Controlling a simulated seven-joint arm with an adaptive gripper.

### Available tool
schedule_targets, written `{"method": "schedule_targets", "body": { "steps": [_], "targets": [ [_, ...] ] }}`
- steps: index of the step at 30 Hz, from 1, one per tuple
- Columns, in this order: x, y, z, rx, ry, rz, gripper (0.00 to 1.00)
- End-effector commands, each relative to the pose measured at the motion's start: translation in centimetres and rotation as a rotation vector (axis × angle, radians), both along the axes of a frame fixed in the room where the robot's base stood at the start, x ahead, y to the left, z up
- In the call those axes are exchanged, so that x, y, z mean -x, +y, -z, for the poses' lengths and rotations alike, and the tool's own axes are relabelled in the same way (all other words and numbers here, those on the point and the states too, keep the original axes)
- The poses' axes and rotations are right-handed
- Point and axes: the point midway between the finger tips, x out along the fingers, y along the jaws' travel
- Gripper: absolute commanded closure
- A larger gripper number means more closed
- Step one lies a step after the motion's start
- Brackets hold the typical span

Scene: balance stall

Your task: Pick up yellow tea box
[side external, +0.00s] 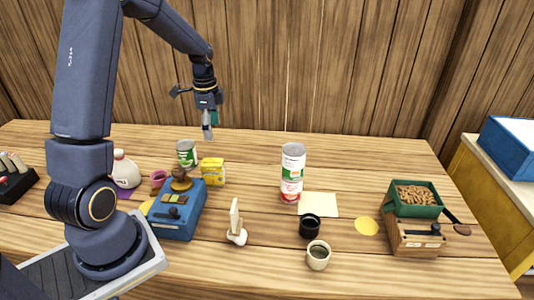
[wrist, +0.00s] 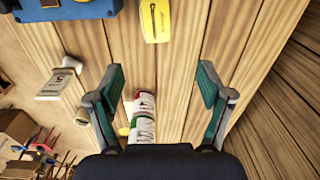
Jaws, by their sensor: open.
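The yellow tea box (side external: 213,171) stands upright on the wooden table, just behind the blue scale (side external: 177,208). In the wrist view the yellow tea box (wrist: 155,20) shows at the top edge, partly cut off, with a dark mark on it. My gripper (side external: 208,126) hangs above the back of the table, higher than the box and apart from it. In the wrist view my gripper (wrist: 160,78) is open, with nothing held between its fingers.
A green can (side external: 186,153) stands left of the tea box. Stacked cans (side external: 292,172) stand to the right, and a small upright sign (side external: 235,220) stands in front. Cups (side external: 310,227) and a green tray of nuts (side external: 416,209) are farther right. Table between box and stacked cans is clear.

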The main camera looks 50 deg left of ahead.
Motion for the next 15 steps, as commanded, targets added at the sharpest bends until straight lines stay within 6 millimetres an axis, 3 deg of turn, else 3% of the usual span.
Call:
{"method": "schedule_targets", "body": {
  "steps": [3, 7, 15],
  "targets": [
    [1.2, 0.9, 1.8, 0.022, 0.028, -0.036, 0.21],
    [1.3, 0.9, 3.8, 0.022, 0.028, -0.038, 0.21],
    [1.3, 0.8, 10.2, 0.022, 0.028, -0.037, 0.21]
  ]
}}
